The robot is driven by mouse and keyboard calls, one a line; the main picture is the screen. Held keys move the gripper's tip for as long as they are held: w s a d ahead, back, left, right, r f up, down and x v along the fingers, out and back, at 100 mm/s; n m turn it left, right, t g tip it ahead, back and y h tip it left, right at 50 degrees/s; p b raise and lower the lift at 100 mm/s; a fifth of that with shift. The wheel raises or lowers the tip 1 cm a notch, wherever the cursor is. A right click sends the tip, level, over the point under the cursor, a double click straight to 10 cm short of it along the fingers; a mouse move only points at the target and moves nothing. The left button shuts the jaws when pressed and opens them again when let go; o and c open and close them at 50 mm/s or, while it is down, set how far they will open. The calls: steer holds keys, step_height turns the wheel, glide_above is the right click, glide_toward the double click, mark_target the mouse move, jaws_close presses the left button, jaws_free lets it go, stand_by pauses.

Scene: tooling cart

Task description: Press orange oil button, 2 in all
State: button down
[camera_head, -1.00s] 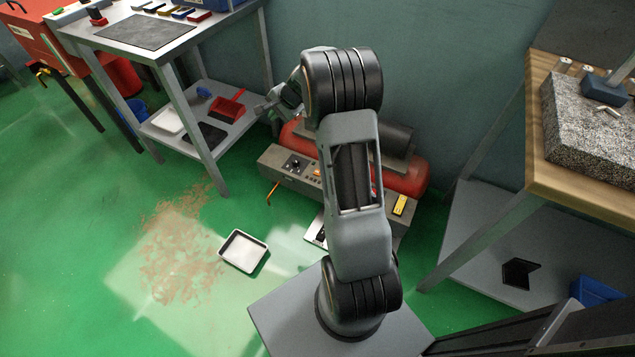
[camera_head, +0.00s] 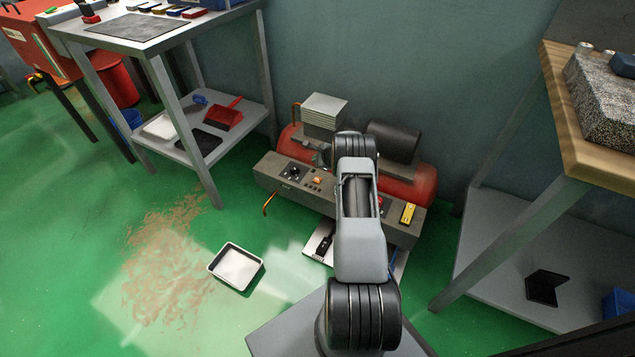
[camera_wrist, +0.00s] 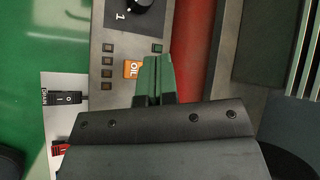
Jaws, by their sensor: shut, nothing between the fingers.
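The orange oil button (camera_head: 317,181) sits on the grey control panel (camera_head: 270,171) of the red machine. In the wrist view the button (camera_wrist: 131,69), lettered OIL, is just left of my gripper's fingers (camera_wrist: 154,62). The fingers are shut with nothing between them, and their tips lie over the panel close to the button's right edge. I cannot tell whether they touch it. In the head view my arm hides much of the panel's middle, and the gripper is hard to make out.
A dark knob (camera_wrist: 146,4) and several small dark buttons surround the orange one. A white plate with a rocker switch (camera_wrist: 71,99) lies to the left. The red tank (camera_head: 412,186) is behind the panel. A white tray (camera_head: 236,266) lies on the open green floor.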

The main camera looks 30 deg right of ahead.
steer(key=shift+f, duration=0.1)
stand_by(0.3)
steer(key=b, duration=0.5)
glide_above(317, 180)
step_height(317, 180, down, 8)
steer(key=shift+s+r, duration=0.1)
steer(key=shift+r, duration=0.05)
steer(key=shift+f+b, duration=0.4)
steer(key=shift+b, duration=0.2)
steer(key=shift+a+f+b, duration=0.1)
steer(key=shift+f+b, duration=0.8)
steer(key=shift+b, duration=0.35)
stand_by(2.0)
steer(key=shift+r, duration=0.15)
steer(key=shift+r+p, duration=0.4)
steer(key=shift+r, duration=0.35)
steer(key=shift+r, duration=0.1)
steer(key=shift+r+p, duration=1.35)
steer(key=shift+r, duration=1.05)
